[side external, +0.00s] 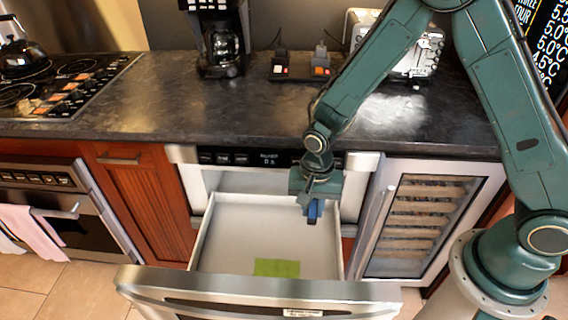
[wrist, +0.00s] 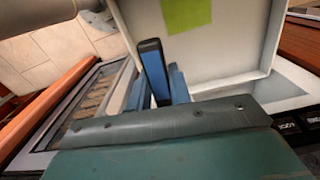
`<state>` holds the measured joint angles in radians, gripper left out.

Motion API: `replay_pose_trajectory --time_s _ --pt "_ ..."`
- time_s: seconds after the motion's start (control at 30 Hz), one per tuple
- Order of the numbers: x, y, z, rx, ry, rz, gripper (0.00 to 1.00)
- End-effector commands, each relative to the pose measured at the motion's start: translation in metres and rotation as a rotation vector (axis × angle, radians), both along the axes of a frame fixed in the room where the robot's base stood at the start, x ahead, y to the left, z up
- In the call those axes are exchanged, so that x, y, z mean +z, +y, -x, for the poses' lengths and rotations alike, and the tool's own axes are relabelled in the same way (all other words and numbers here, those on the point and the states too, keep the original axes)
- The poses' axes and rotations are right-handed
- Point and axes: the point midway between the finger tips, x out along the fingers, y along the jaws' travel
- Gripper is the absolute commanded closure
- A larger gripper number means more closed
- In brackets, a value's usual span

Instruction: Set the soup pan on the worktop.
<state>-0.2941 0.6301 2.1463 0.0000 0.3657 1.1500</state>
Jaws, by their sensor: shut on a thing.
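No soup pan can be made out in either view. The worktop (side external: 150,100) is a dark stone counter along the back, with bare stretches. Below it, the microwave drawer (side external: 222,240) is pulled out. A flat green square (side external: 276,268) lies on its pale floor; it also shows in the wrist view (wrist: 187,13). My gripper (side external: 314,211) points down over the drawer's right side, below the worktop edge. Its blue and dark fingers (wrist: 165,80) are close together in the wrist view. I cannot make out what is between them, or whether they touch the drawer wall.
A coffee maker (side external: 221,40), a small switch box (side external: 300,67) and a toaster (side external: 415,58) stand at the worktop's back. A hob (side external: 65,82) with a kettle (side external: 22,55) is at the left. The drawer front (side external: 250,290) juts out. A wine cooler (side external: 425,215) stands right.

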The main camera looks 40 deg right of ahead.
Motion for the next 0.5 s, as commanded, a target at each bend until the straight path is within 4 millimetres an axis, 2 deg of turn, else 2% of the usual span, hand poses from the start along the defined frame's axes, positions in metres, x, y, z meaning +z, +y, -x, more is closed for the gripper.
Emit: replay_pose_trajectory --time_s 0.27,0.5 --pt "0.025 0.0 -0.001 0.0 -0.006 -0.002 1.0" --pt "0.075 0.001 -0.002 0.0 -0.009 -0.003 1.0"
